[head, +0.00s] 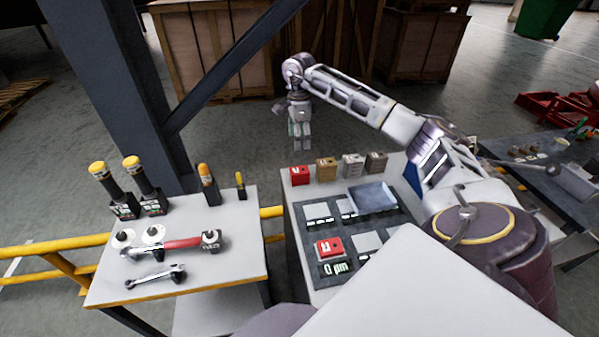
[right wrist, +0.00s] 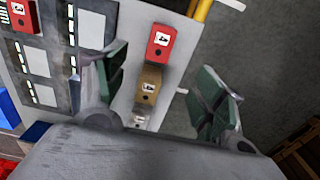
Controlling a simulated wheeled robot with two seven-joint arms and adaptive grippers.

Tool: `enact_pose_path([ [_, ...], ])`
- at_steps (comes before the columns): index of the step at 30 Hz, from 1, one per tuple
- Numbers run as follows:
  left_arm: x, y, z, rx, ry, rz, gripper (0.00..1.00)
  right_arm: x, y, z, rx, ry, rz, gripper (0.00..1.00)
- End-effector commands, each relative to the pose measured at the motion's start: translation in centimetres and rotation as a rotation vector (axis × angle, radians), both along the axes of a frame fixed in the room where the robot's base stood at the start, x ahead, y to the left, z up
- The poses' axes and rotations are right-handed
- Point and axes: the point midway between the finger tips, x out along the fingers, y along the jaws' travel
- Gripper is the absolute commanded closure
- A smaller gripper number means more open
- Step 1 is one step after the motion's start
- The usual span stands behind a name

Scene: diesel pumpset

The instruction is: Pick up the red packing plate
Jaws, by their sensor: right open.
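A small red plate (head: 299,175) with a white label stands at the left end of a row at the back of the right table. It also shows in the right wrist view (right wrist: 161,41), with a 4-like mark. A second red plate (head: 329,247) lies on the dark mat; it shows at the upper left of the right wrist view (right wrist: 22,15). My right gripper (head: 300,143) is open and empty, beyond the back edge of the table. In the right wrist view its fingers (right wrist: 168,80) are spread, with the tan block between them in the picture. My left gripper is not seen.
A tan block (head: 326,169) and two greyish blocks (head: 352,166) (head: 376,162) stand beside the red one. A blue-grey tray (head: 373,197) sits on the dark mat (head: 320,283). The left table (head: 215,270) holds tools. A slanted dark beam (head: 225,75) rises behind.

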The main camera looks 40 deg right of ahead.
Motion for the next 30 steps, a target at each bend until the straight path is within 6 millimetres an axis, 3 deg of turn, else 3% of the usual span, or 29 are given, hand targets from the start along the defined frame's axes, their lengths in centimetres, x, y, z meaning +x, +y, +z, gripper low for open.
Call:
enact_pose_path([
  [8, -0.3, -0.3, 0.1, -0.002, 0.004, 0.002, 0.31, 0.0, 0.0, -1.2, 0.001, 0.003, 0.000, 0.30],
  [19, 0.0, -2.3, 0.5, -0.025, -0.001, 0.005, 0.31, -0.1, 0.1, -5.8, 0.001, 0.003, 0.000, 0.30],
  [24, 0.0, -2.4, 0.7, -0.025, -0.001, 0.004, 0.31, 0.0, 0.1, -7.7, 0.002, 0.001, 0.001, 0.30],
  [30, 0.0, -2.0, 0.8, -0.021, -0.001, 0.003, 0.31, 0.0, 0.0, -8.6, 0.001, 0.000, 0.001, 0.30],
])
